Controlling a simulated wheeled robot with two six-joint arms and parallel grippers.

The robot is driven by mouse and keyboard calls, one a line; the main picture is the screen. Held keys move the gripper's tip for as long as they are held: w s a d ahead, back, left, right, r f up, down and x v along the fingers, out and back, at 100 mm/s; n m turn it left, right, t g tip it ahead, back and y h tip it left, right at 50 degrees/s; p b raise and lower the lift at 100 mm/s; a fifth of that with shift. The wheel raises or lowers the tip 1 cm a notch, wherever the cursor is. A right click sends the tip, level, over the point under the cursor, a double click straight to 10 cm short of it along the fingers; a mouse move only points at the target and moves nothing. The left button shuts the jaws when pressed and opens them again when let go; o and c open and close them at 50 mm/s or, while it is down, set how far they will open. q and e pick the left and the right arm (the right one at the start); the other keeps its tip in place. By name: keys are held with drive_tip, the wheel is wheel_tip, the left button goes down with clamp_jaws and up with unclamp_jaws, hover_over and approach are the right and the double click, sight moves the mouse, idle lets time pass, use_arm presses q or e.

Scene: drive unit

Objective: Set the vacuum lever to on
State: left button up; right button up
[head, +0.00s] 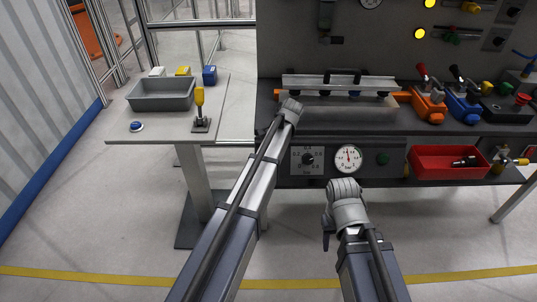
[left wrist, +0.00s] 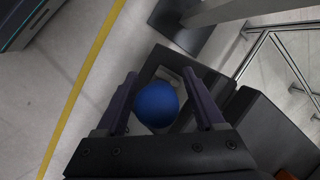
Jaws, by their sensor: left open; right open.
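In the left wrist view a round blue knob (left wrist: 157,104) sits between the two fingers of my left gripper (left wrist: 160,85), in front of a dark block with a small pale plate. The fingers are apart, and I cannot tell whether they touch the knob. In the head view the left arm reaches to the bench edge, but its fingers are hidden. My right gripper (head: 328,238) shows only as a dark part below its wrist, clear of the bench. No readable label marks the vacuum lever, and the knob's on or off position cannot be told.
A yellow-handled lever (head: 199,105) stands on the left table near a grey bin (head: 162,95) and a blue button (head: 136,126). Orange (head: 428,105) and blue (head: 463,107) lever blocks stand at the right. A red tray (head: 449,163) and a gauge (head: 347,158) are below.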

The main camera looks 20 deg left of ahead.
use_arm(q)
drive_tip(key=shift+p+v, duration=3.65)
drive_tip(key=shift+v, duration=0.25)
use_arm(e)
wheel_tip(320, 180, up, 7)
drive_tip(key=shift+r, duration=0.15)
